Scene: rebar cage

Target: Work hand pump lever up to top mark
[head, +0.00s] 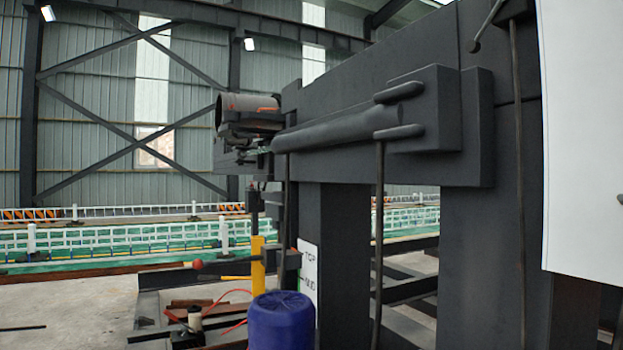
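A yellow upright post (258,265) of what looks like the hand pump stands left of centre, low in the head view. A red ball knob (197,264) sits left of the post, apparently on the end of the pump lever, which looks near level. A white mark plate (308,268) right of the post reads TOP above and what looks like MID below. Its lower part is hidden behind a blue drum. The knob's height lies between the two words in the picture, but the plate is set apart from it. Neither of my grippers is in view.
The blue drum (281,321) stands in front of the plate. A large dark steel frame (340,240) fills the middle and right. A white panel (582,140) covers the right edge. Red hoses (228,298) and small parts lie by the pump. Concrete floor (70,305) is open at left.

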